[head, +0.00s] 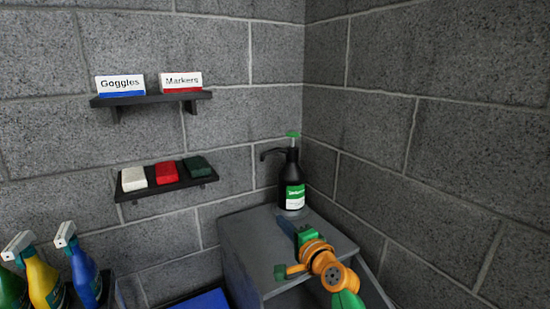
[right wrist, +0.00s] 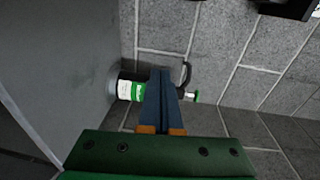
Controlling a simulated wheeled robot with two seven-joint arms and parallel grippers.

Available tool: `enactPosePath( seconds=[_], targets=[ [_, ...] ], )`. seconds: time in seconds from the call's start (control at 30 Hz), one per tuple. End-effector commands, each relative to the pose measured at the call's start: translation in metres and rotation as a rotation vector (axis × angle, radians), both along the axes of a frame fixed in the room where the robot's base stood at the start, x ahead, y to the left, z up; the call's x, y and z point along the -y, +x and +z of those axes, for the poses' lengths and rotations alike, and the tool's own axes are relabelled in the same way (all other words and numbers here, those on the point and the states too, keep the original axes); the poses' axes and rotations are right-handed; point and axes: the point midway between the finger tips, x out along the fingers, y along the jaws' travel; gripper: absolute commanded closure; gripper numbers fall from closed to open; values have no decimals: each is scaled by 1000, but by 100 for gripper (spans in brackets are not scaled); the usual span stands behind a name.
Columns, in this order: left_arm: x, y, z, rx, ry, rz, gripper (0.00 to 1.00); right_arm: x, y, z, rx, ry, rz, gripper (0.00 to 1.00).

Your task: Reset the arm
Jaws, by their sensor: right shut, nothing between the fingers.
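My right gripper (head: 281,221) is over the grey cabinet's top, in front of the black pump bottle (head: 291,185). Its dark blue fingers are together and hold nothing; they also show shut in the right wrist view (right wrist: 160,75). My right arm is orange and green and comes in from the lower right. The bottle has a green and white label and a green top. It stands upright in the back corner. In the right wrist view the bottle (right wrist: 124,88) appears sideways, partly hidden behind the fingers. My left gripper is not in view.
The grey cabinet (head: 248,243) stands against the block walls. A shelf (head: 150,99) holds Goggles and Markers boxes. A lower shelf (head: 163,190) holds white, red and dark green pads. Spray bottles, including a yellow one (head: 43,281) and a blue one (head: 85,277), stand at lower left.

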Motion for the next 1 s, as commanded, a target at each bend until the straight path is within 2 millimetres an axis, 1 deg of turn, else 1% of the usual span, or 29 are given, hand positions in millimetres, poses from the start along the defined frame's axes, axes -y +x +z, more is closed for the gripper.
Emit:
enactPosePath(
  seconds=[0.03, 0.07, 0.17, 0.27, 0.3, 0.37, 0.4, 0.47, 0.5, 0.57, 0.6, 0.67, 0.7, 0.77, 0.8, 1.0],
  targets=[
    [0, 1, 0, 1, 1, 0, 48, 4, -5, -14, -10, -44, 4, 100],
    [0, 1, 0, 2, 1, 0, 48, 7, -10, -22, -16, -74, 10, 100],
    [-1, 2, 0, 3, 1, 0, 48, 18, -28, -56, -41, -206, 31, 100],
    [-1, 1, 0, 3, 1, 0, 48, 30, -54, -96, -78, -365, 68, 100],
    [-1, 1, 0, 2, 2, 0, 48, 36, -68, -113, -95, -435, 88, 100],
    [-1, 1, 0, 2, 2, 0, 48, 46, -91, -139, -127, -549, 123, 100],
    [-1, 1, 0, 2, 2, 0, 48, 53, -109, -156, -150, -630, 152, 100],
    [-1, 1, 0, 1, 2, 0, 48, 64, -140, -181, -189, -752, 205, 100],
    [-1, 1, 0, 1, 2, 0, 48, 72, -161, -194, -214, -832, 241, 100],
    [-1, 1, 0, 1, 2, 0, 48, 82, -192, -212, -252, -941, 299, 100],
    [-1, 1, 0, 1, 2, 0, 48, 88, -212, -221, -274, -1005, 337, 100],
    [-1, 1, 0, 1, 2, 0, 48, 98, -239, -231, -308, -1091, 392, 100],
    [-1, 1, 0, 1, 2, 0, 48, 103, -257, -236, -329, -1141, 429, 100],
    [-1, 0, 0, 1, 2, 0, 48, 111, -282, -242, -357, -1209, 482, 100],
    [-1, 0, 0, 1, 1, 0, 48, 115, -298, -244, -374, -1249, 519, 100],
    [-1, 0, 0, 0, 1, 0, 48, 136, -368, -246, -452, -1412, 683, 100]
  ],
)
